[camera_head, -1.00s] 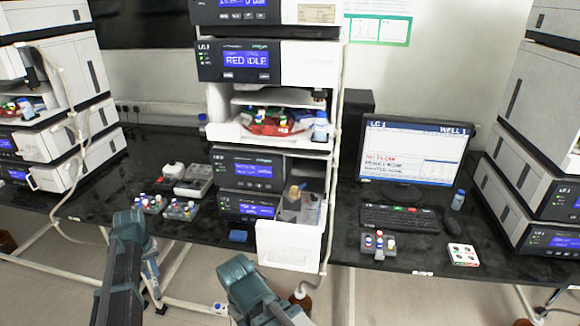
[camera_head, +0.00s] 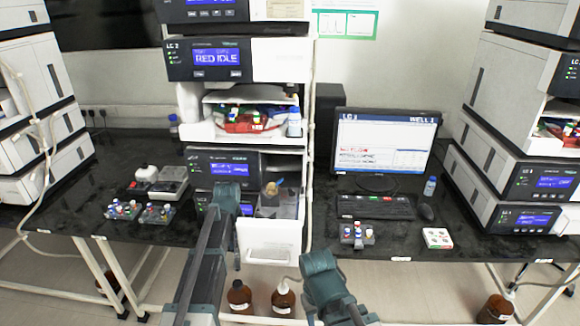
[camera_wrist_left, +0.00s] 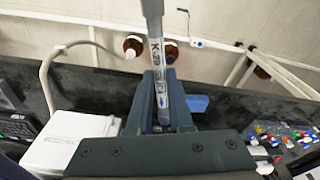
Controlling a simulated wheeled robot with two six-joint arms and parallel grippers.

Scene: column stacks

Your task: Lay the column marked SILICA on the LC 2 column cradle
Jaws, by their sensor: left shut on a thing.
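My left gripper (camera_head: 226,212) is in front of the lower left of the LC 2 stack (camera_head: 207,58). In the left wrist view its fingers (camera_wrist_left: 160,100) are shut on a slim metal column (camera_wrist_left: 154,38) with a pale label. The held column is hard to tell in the head view. An open white drawer (camera_head: 271,239) sticks out at the lower right of the stack. I cannot clearly pick out the LC 2 column cradle. My right gripper (camera_head: 322,275) is low in front of the bench, jaws unclear.
Vial racks (camera_head: 140,212) stand on the bench left of the stack. A monitor (camera_head: 382,150), keyboard (camera_head: 375,207), small vial rack (camera_head: 356,234) and white box (camera_head: 437,238) are to its right. Brown bottles (camera_head: 283,299) stand on the floor below. Another instrument stack (camera_head: 510,190) is at far right.

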